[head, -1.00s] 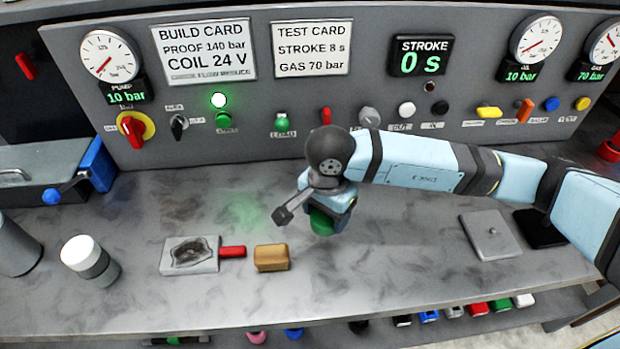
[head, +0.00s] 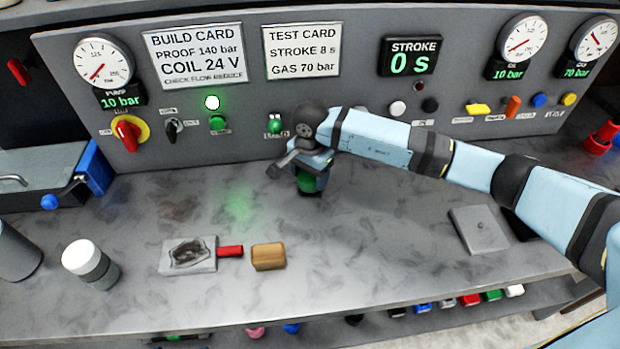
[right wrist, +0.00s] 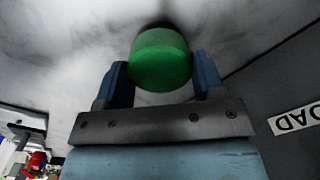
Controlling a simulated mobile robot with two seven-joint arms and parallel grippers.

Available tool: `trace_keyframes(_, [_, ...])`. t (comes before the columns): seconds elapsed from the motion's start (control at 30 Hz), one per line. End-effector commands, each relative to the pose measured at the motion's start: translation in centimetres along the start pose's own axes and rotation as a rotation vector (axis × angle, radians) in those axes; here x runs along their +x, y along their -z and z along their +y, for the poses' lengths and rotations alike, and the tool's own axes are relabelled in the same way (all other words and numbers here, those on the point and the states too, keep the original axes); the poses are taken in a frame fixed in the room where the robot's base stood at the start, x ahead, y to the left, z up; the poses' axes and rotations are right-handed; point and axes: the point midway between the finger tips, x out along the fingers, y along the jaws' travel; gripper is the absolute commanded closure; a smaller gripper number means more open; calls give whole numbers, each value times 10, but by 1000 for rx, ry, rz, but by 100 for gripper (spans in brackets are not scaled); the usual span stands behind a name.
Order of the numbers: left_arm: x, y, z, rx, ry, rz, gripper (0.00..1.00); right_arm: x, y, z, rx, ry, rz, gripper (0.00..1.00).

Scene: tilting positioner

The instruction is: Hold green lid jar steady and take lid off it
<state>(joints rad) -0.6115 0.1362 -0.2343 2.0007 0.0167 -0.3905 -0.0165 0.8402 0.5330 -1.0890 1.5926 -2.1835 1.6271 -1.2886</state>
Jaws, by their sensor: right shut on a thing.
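A round green lid (head: 307,182) shows just below my right gripper (head: 306,172), near the back of the bench under the panel. In the right wrist view the green lid (right wrist: 160,60) sits between the two blue fingers of my right gripper (right wrist: 160,78), which are shut on it. No jar body shows under the lid; I cannot tell whether one is there. My left gripper is not in view.
The panel with gauges and knobs rises close behind the right gripper. A white-topped grey jar (head: 90,264), a tray (head: 188,255) with a red handle and a tan block (head: 268,257) stand at left. A grey plate (head: 479,229) lies at right. The front middle is clear.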

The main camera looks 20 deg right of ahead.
Motion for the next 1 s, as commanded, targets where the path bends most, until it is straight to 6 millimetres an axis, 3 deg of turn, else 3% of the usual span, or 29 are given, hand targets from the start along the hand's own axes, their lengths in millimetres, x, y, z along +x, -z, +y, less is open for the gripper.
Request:
trace_keyframes(0.13, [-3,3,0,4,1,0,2,23,-1,1,1,-3,-3,66])
trace_keyframes(0.57, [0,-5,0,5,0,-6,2,33,3,-3,0,-1,1,66])
trace_keyframes(0.6, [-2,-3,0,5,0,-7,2,31,3,-3,0,0,0,28])
trace_keyframes(0.67, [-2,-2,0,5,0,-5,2,31,3,-2,0,-1,0,14])
trace_keyframes(1.0, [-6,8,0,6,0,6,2,27,2,-2,0,-1,-1,14])
